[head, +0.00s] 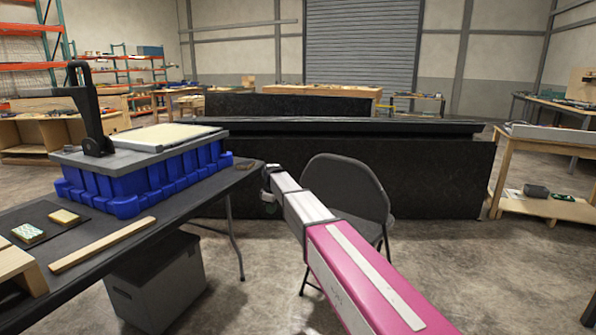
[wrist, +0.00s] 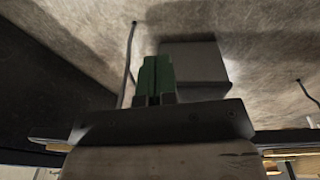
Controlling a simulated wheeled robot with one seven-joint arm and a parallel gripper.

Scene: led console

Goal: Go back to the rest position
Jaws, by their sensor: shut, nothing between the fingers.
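My arm, pink and white, reaches from the lower right of the head view toward the middle. Its far end with my gripper (head: 268,188) appears just right of the dark table's corner, left of the folding chair. The fingers are small and partly hidden there. In the wrist view my gripper (wrist: 156,78) shows as two green fingers pressed together, shut with nothing between them. A dark surface lies left of the fingers in that view, and a grey box (wrist: 196,62) shows beyond them on the pale floor.
The dark table (head: 190,200) at left bears a blue fixture (head: 150,180) with a grey top and black lever, a wooden strip (head: 102,244) and small boards on a mat. A grey bin (head: 158,290) stands beneath. A dark folding chair (head: 346,190) stands behind my arm.

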